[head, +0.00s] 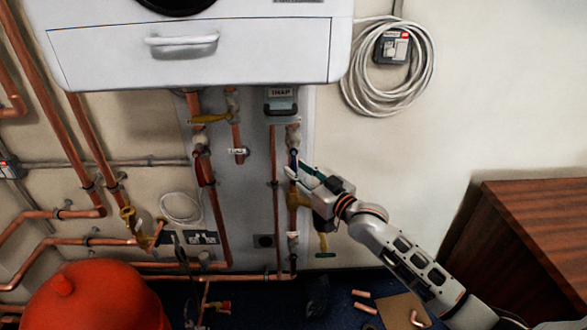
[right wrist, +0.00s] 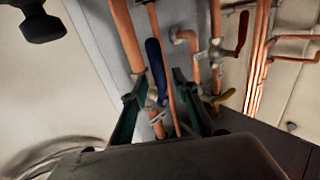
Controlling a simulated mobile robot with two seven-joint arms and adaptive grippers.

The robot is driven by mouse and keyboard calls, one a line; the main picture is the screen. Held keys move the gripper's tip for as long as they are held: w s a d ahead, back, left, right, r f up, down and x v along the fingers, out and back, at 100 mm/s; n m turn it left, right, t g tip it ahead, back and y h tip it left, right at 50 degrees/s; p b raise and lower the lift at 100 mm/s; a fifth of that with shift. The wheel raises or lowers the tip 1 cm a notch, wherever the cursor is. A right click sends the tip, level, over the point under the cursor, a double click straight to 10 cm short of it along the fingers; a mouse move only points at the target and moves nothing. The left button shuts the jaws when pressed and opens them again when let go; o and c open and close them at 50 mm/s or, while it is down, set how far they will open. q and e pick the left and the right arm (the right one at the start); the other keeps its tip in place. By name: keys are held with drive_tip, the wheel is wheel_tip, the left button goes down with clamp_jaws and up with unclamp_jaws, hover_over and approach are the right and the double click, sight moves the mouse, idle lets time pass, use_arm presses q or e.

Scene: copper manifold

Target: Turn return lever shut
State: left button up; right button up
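The blue lever (head: 293,158), which I take as the return lever, sits on a valve on the right-hand copper pipe below the boiler. In the right wrist view the blue lever (right wrist: 156,70) runs roughly along its pipe. My right gripper (head: 302,170) is at this valve, coming in from the lower right. In the right wrist view its two green fingers (right wrist: 160,82) are apart, with the blue lever and pipe showing between them. I cannot tell whether a finger touches the lever. My left gripper is not in view.
A red lever (head: 205,171) is on the pipe to the left, with a yellow lever (head: 210,118) above it. The white boiler (head: 200,60) hangs overhead. A red vessel (head: 90,300) stands lower left, a wooden cabinet (head: 540,225) at right. Copper offcuts (head: 364,308) lie on the floor.

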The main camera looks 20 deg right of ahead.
drive_tip(key=shift+x, duration=0.8)
drive_tip(key=shift+w+a, duration=0.15)
drive_tip(key=shift+w, duration=0.05)
clamp_jaws()
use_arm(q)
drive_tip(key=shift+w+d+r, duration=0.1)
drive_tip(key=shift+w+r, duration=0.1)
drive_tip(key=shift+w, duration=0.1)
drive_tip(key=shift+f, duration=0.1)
